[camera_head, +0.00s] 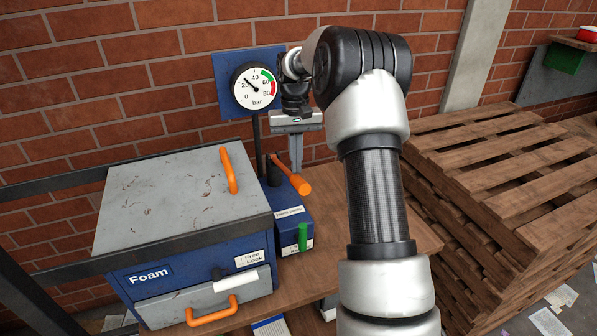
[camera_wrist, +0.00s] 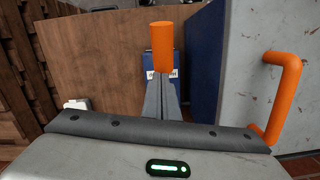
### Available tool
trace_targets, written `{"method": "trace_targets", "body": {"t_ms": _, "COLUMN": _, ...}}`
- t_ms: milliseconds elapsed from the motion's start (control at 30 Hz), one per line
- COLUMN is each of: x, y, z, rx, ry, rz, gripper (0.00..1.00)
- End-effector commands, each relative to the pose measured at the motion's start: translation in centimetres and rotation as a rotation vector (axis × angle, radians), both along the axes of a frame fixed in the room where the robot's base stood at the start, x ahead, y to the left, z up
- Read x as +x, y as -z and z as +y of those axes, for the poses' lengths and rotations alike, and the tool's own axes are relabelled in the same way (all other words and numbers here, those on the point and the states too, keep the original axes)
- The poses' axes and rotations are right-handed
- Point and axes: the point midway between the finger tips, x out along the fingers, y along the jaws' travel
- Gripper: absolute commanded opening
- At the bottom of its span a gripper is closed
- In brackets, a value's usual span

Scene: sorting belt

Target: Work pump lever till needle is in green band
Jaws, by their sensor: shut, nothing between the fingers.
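The pump lever has an orange grip (camera_head: 292,176) and sticks out from the blue hand pump box (camera_head: 291,222). My gripper (camera_head: 296,168) points down, its fingers together and empty, with the tips right at the orange grip; I cannot tell if they touch. In the wrist view the orange grip (camera_wrist: 163,47) shows just past the closed fingertips (camera_wrist: 161,78). The round gauge (camera_head: 254,89), marked in bar, hangs on a blue board. Its needle points up-left near 20, outside the green band (camera_head: 266,75) around 60. Red lies near 80.
A blue and grey Foam box (camera_head: 190,205) with an orange lid handle (camera_head: 228,169) stands left of the pump on the wooden bench. A green tab (camera_head: 302,236) is on the pump's front. Stacked pallets (camera_head: 510,180) stand at right.

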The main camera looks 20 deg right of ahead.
Motion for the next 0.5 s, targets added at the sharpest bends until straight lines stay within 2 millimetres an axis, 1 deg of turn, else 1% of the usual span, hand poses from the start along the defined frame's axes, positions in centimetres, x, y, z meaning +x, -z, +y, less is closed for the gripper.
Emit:
{"method": "trace_targets", "body": {"t_ms": 67, "x": 0.1, "y": -0.6, "z": 0.0, "rx": -0.001, "ry": 0.0, "rz": -0.001, "gripper": 0.0}}
{"method": "trace_targets", "body": {"t_ms": 167, "x": 0.3, "y": -2.2, "z": -0.1, "rx": -0.002, "ry": 0.0, "rz": -0.003, "gripper": 0.0}}
{"method": "trace_targets", "body": {"t_ms": 267, "x": 0.5, "y": -4.5, "z": -0.2, "rx": -0.002, "ry": 0.0, "rz": -0.005, "gripper": 0.0}}
{"method": "trace_targets", "body": {"t_ms": 500, "x": 1.1, "y": -10.6, "z": -0.2, "rx": -0.001, "ry": 0.0, "rz": -0.005, "gripper": 0.0}}
